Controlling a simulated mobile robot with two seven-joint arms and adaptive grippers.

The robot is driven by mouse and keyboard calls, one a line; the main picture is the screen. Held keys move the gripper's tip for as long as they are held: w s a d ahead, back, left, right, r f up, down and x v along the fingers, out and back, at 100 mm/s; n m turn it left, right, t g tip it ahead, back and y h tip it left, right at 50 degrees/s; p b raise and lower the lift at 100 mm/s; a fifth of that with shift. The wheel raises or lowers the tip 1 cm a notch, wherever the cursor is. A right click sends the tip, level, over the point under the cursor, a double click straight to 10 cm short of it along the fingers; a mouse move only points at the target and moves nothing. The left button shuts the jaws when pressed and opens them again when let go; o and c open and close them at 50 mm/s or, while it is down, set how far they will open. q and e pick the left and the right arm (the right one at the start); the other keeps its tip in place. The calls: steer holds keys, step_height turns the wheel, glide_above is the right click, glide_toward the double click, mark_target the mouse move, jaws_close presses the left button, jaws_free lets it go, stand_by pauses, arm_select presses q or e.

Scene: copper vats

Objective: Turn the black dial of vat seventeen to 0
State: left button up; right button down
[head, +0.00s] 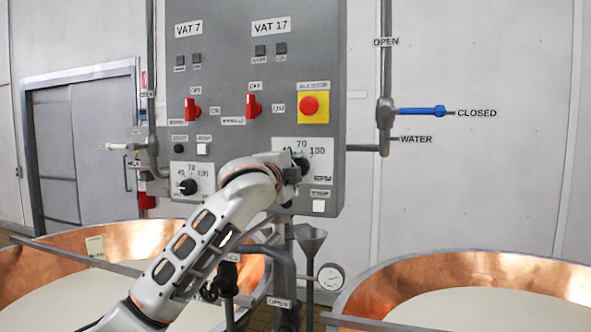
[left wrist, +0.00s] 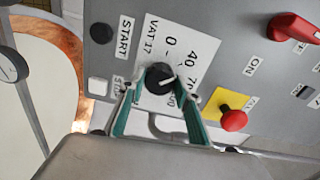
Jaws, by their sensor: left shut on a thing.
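The black dial of vat 17 (left wrist: 158,78) sits on its white scale plate (left wrist: 180,35) in the left wrist view. My left gripper (left wrist: 160,90) has its two green-edged fingers on either side of the dial and is shut on it. The dial's white pointer mark faces right in that view, roughly towards the 70; the exact reading is unclear. In the head view my left gripper (head: 299,167) is at the plate (head: 318,148) and largely hides the dial. The 40, 70 and 100 marks show there. My right gripper is not in view.
The grey panel (head: 230,75) also carries the vat 7 dial (head: 187,187), two red switches (head: 252,106) and a red emergency button (head: 309,105). A white button (head: 318,206) sits just below the plate. Copper vats (head: 480,275), a funnel (head: 310,238) and a gauge (head: 331,277) stand below.

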arm_select(q)
steer(key=shift+f+n, duration=0.1)
steer(key=shift+n, duration=5)
steer(key=o, duration=1.1)
steer(key=v, duration=1.2)
